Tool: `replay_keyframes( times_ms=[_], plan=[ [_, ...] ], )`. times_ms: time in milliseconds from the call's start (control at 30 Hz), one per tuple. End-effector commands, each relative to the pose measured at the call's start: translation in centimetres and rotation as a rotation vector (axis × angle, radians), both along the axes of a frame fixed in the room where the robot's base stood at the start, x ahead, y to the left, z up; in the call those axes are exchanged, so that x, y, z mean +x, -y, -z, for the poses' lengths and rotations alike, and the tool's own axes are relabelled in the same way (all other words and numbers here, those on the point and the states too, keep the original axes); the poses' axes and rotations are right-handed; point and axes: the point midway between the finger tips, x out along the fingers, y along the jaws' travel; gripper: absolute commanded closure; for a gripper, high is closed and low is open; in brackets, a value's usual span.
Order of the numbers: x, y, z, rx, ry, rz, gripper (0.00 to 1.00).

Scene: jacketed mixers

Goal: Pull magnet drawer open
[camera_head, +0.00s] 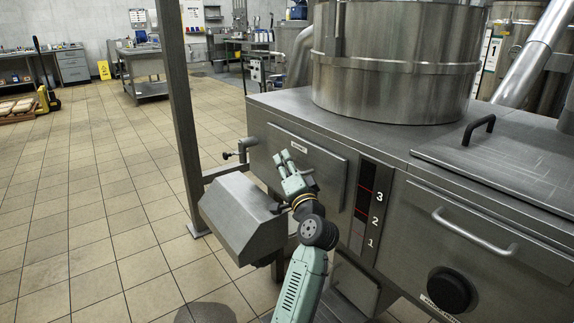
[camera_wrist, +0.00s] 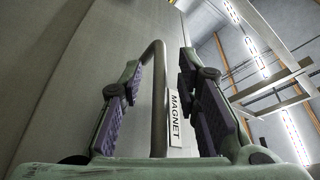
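The magnet drawer (camera_head: 328,170) is a flat grey metal front on the mixer housing, and it looks closed. Its MAGNET label (camera_wrist: 174,117) shows in the wrist view, beside a curved metal bar handle (camera_wrist: 158,110). My gripper (camera_head: 285,157) is at the drawer front, partly covering it and hiding most of the handle in the head view. In the wrist view my gripper (camera_wrist: 161,72) is open, with the handle between its two purple-padded fingers. Gaps show on both sides of the bar, so neither finger appears to press on it.
A grey metal box (camera_head: 240,215) juts out at lower left of the drawer, near my arm. A steel post (camera_head: 177,110) and a valve pipe (camera_head: 243,150) stand to the left. A numbered gauge panel (camera_head: 365,210) is to the right. Open tiled floor (camera_head: 100,200) lies at left.

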Motion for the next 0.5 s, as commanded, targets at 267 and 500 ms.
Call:
replay_keyframes(
  times_ms=[267, 500],
  plan=[
    [-0.02, 0.0, 0.02, 0.0, 0.0, 0.0, 0.78],
    [-0.04, 0.01, 0.02, 0.0, 0.0, 0.0, 0.94]
  ],
)
